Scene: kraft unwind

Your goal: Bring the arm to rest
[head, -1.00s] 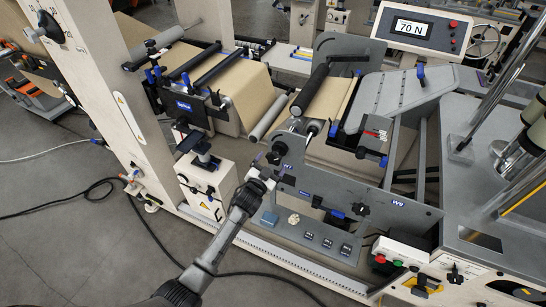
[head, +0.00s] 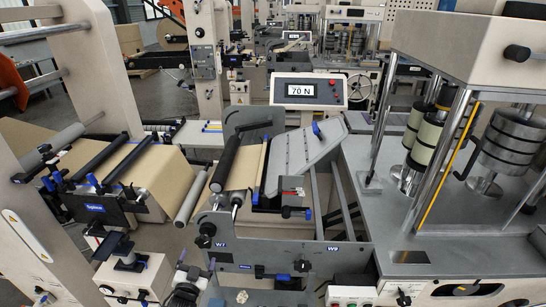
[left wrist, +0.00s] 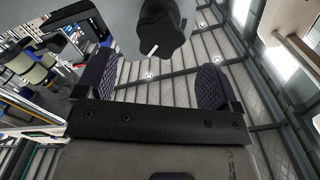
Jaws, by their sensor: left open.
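My left gripper (head: 190,274) shows small at the bottom edge of the head view, in front of the machine's grey front panel (head: 285,254). In the left wrist view its two dark textured fingers (left wrist: 155,82) are spread wide apart with nothing between them. A black lobed knob (left wrist: 160,28) with a white mark shows beyond the fingertips, on a grey surface; I see a gap between it and the fingers. Most of my left arm is below the head view. My right gripper is in neither view.
Kraft web (head: 150,172) runs over rollers at left. A display reading 70 N (head: 300,90) stands behind the grey guide plate (head: 303,157). A column with metal posts and cylinders (head: 510,145) stands at right. A button box (head: 350,297) is low in front.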

